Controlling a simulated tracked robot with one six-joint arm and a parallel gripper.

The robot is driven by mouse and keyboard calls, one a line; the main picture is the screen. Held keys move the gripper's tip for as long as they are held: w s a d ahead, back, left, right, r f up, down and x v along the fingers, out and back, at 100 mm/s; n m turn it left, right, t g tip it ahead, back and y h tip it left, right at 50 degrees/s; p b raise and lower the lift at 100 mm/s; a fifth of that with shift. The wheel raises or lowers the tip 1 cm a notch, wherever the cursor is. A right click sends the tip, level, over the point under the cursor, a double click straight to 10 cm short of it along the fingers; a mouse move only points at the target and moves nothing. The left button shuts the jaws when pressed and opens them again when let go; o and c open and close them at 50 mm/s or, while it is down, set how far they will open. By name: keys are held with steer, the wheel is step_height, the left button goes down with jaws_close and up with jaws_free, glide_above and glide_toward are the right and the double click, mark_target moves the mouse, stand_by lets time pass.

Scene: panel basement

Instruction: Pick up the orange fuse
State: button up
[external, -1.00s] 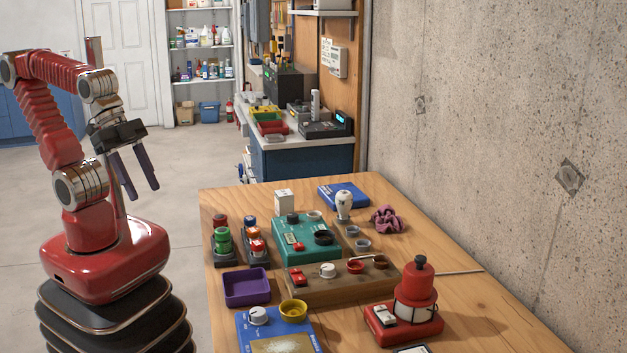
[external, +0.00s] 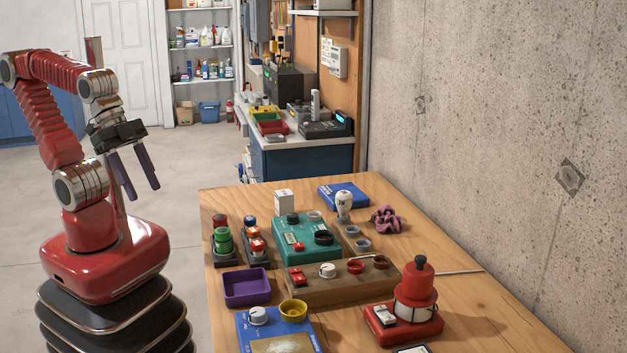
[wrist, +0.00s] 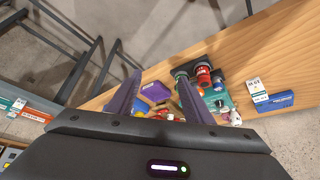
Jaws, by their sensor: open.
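Two dark racks of stubby coloured fuses stand on the wooden table in the external view. The left rack (external: 225,261) holds a red fuse (external: 220,219) and a green fuse (external: 223,243). The right rack (external: 261,259) holds a blue-topped fuse (external: 250,221) and orange-red ones; the likeliest orange fuse (external: 251,233) is in its middle, but orange and red are hard to separate. The racks (wrist: 205,76) show small beyond my fingers in the wrist view. My gripper (external: 144,191) is open and empty, in the air left of the table, apart from the racks.
A purple tray (external: 246,287) lies in front of the racks. A teal panel (external: 297,251), a brown panel (external: 325,293), a blue panel (external: 282,343) and a red lamp unit (external: 416,303) crowd the table. A concrete wall (external: 480,130) borders the right; bare floor lies between arm and table.

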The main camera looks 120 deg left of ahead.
steer(key=a+f+n+h, duration=0.2)
steer(key=a+f+n, duration=0.2)
steer(key=a+n, duration=0.2)
steer(key=w+a+f+n+h, duration=0.1)
steer(key=a+f+n+h, duration=0.1)
steer(key=a+f+n, duration=0.3)
steer(key=w+a+f+n+g+h, duration=0.1)
steer(key=a+f+n+h, duration=0.1)
steer(key=a+f+n, duration=0.3)
steer(key=shift+w+a+n, duration=0.1)
steer(key=shift+a+n, duration=0.4)
steer(key=shift+n, duration=0.4)
steer(key=shift+w+a+n, duration=0.1)
steer(key=shift+a+n, duration=0.4)
steer(key=shift+n, duration=0.4)
steer(key=w+a+n+t, duration=0.2)
steer(key=n, duration=0.1)
steer(key=w+a+n+t, duration=0.1)
steer(key=shift+a+r+n+h, duration=0.15)
steer(key=shift+r+n+h, duration=0.1)
steer(key=shift+n+h, duration=0.15)
steer(key=w+a+r+n+t, duration=0.1)
steer(key=w+r+n+t, duration=0.2)
steer(key=w+r+n, duration=0.1)
steer(key=shift+w+a+r+n, duration=0.3)
steer(key=shift+w+a+n, duration=0.05)
steer(key=shift+n, duration=0.05)
